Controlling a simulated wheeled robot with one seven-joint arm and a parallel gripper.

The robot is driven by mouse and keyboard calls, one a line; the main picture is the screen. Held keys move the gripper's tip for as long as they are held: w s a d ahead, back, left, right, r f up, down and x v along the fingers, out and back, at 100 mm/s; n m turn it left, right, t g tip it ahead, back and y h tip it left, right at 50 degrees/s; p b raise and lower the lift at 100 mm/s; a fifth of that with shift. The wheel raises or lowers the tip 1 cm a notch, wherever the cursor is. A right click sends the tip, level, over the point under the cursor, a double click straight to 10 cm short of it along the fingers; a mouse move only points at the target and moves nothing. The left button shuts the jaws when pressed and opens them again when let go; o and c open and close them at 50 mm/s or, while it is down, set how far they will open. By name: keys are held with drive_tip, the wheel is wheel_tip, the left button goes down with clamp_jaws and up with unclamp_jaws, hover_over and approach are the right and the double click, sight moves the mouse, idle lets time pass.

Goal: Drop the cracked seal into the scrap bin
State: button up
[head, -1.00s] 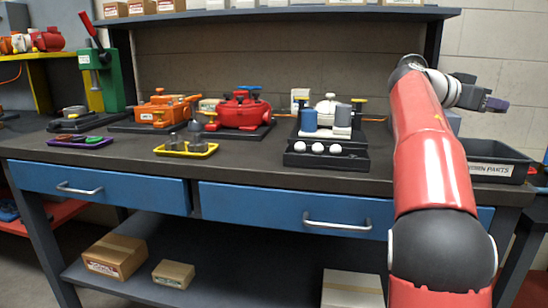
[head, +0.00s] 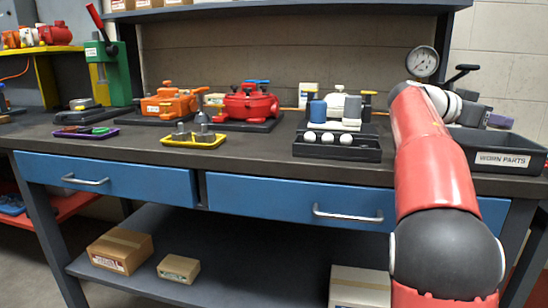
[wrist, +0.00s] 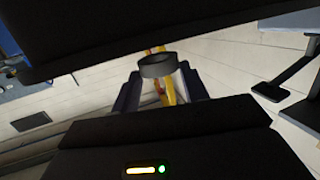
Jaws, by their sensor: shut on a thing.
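My gripper (wrist: 158,85) is shut on a dark ring-shaped seal (wrist: 157,65), which shows between the fingertips in the wrist view. No crack can be made out on it. In the head view my gripper (head: 490,117) is at the right, partly behind my red arm, and the seal cannot be made out there. A dark open bin labelled WORN PARTS (head: 502,161) stands at the bench's right end. My gripper appears above or behind this bin; I cannot tell which. No bin with a scrap label can be read.
The dark bench (head: 260,150) holds an orange motor (head: 165,104), a red motor (head: 248,104), a yellow tray (head: 194,140), a purple tray (head: 86,132) and a black rack with white balls (head: 336,148). A round gauge (head: 422,62) stands behind my arm. The bench's front strip is mostly clear.

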drive_tip(key=o, duration=1)
drive_tip(key=shift+o, duration=0.2)
drive_tip(key=a, duration=0.5)
drive_tip(key=a+r+b, duration=0.1)
drive_tip(key=a, duration=0.1)
drive_tip(key=shift+s+a+r, duration=0.1)
drive_tip(key=shift+s+a, duration=0.1)
drive_tip(key=shift+a, duration=0.15)
drive_tip(key=shift+s, duration=0.1)
